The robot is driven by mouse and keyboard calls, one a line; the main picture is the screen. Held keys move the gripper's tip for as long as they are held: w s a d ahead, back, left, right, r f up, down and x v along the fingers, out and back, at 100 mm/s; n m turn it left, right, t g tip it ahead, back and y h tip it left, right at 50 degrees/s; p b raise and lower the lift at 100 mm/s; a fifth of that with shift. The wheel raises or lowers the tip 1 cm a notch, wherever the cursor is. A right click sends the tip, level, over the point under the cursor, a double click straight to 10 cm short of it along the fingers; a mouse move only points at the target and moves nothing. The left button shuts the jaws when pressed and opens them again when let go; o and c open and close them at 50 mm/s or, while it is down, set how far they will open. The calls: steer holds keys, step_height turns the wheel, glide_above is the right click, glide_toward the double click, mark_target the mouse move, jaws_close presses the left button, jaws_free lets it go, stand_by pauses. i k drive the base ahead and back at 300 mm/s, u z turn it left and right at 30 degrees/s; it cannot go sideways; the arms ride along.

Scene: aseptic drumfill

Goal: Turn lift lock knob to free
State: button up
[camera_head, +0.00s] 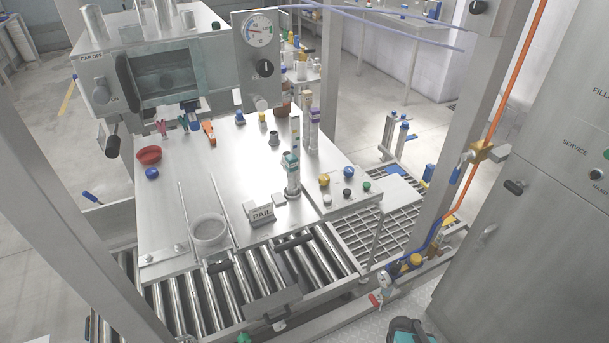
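No label reading lift lock can be made out, so I cannot tell which knob it is. A black round knob with a pale mark (265,68) sits on the grey panel below a dial gauge (258,30). Another dark knob (478,6) is on the steel post at the top right. A small control box (345,200) at the table's right edge carries yellow, black and green knobs or buttons. My gripper cannot be made out in this view. A teal and black part (408,331) shows at the bottom edge, and I cannot tell what it is.
A roller conveyor (225,290) runs in front. Steel posts, an orange pipe (515,90) and a tall cabinet (530,240) stand on the right.

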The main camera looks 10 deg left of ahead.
mark_target(325, 179)
steer(key=u, duration=0.8)
steer(key=i, duration=0.6)
steer(key=k, duration=0.6)
steer(key=z, duration=0.1)
